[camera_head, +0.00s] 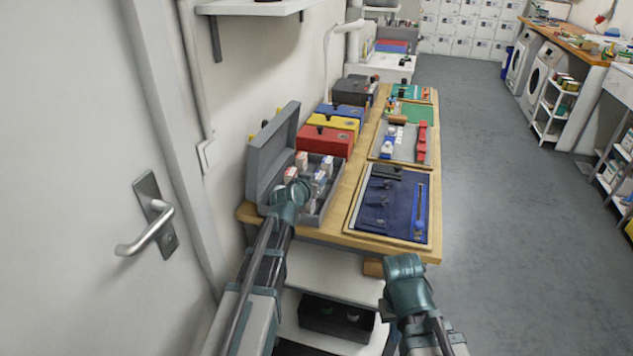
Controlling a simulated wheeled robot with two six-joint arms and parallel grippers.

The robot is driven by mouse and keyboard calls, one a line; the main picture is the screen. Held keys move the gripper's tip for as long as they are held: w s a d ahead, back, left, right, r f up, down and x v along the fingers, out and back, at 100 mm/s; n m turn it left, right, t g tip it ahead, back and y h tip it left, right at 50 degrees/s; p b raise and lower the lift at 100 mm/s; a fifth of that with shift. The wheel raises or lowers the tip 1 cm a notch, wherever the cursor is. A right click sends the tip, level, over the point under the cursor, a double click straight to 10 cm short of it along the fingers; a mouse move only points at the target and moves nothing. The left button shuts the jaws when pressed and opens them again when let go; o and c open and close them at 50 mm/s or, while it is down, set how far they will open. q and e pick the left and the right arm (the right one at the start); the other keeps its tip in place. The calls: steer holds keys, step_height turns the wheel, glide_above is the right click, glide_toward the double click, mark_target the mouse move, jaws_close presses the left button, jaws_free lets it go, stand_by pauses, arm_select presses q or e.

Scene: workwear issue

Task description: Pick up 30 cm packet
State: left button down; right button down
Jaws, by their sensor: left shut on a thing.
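An open grey case (263,170) stands at the left of the wooden table, its lid raised against the wall. Several small white packets with coloured marks stand in it; their labels are too small to read. One white packet with an orange-red mark (290,174) shows right at the tips of my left gripper (291,190). My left gripper reaches into the case from the front and is shut on this packet; the fingers are mostly hidden behind its body. My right gripper (403,262) is low in front of the table's near edge; its fingers are hard to make out.
A blue mat (400,190) with dark tools lies right of the case. Red (322,140), yellow (330,131) and blue boxes stand behind the case. Further trays line the table (340,205). A door with a handle is at left; open floor lies to the right.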

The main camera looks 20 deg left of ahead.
mark_target(316, 179)
arm_select(q)
step_height(316, 179, up, 10)
steer(key=p, duration=0.9)
steer(key=shift+f, duration=0.2)
